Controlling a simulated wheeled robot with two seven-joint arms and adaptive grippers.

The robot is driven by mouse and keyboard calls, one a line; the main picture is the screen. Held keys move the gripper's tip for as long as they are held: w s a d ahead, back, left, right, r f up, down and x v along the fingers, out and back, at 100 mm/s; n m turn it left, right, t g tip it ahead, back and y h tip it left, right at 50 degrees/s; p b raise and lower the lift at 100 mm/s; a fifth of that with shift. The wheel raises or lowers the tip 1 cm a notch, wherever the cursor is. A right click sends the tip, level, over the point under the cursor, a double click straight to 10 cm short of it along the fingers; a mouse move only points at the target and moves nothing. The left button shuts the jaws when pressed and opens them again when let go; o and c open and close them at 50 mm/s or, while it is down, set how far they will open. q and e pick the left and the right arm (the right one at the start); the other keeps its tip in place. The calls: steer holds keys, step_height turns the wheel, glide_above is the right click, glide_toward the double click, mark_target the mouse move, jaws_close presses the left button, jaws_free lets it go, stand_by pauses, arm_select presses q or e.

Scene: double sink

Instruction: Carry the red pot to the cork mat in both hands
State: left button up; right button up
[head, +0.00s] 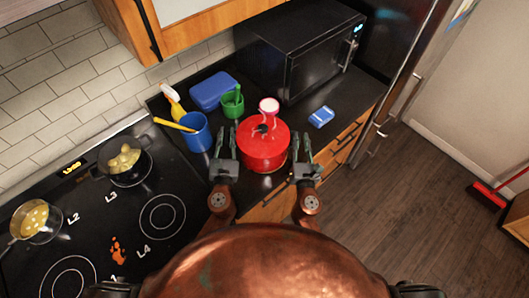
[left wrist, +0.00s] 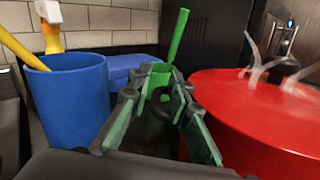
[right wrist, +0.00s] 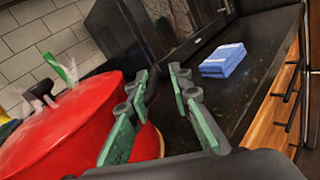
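A blue cup (head: 196,133) with utensils and a green cup (head: 232,105) stand left of and behind the pot. A black microwave (head: 305,50) is behind. The stove (head: 105,215) with two pans is left.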

arm_select(q)
steer(key=shift+o, duration=0.5)
steer(key=shift+g, duration=0.4)
steer(key=f, duration=0.4)
steer(key=shift+s+d, duration=0.25)
steer(key=shift+s, duration=0.05)
arm_select(e)
steer(key=shift+o, duration=0.7)
steer(key=shift+f, duration=0.4)
arm_select(q)
steer(key=shift+s, duration=0.1)
steer(key=shift+s+d, duration=0.1)
steer(key=shift+s, duration=0.4)
arm_select(e)
steer(key=shift+w+f, duration=0.35)
steer(key=shift+w, duration=0.1)
steer(key=shift+s+a+r, duration=0.15)
steer(key=shift+a+r, duration=0.15)
steer(key=shift+d, duration=0.15)
steer(key=shift+d+f, duration=0.1)
arm_select(q)
steer(key=s+r, duration=0.3)
steer(key=s, duration=0.3)
steer(key=shift+s+a+r+t, duration=0.15)
steer(key=shift+a+r+t, duration=0.1)
steer(key=shift+r+t, duration=0.15)
arm_select(e)
steer(key=s, duration=1.2)
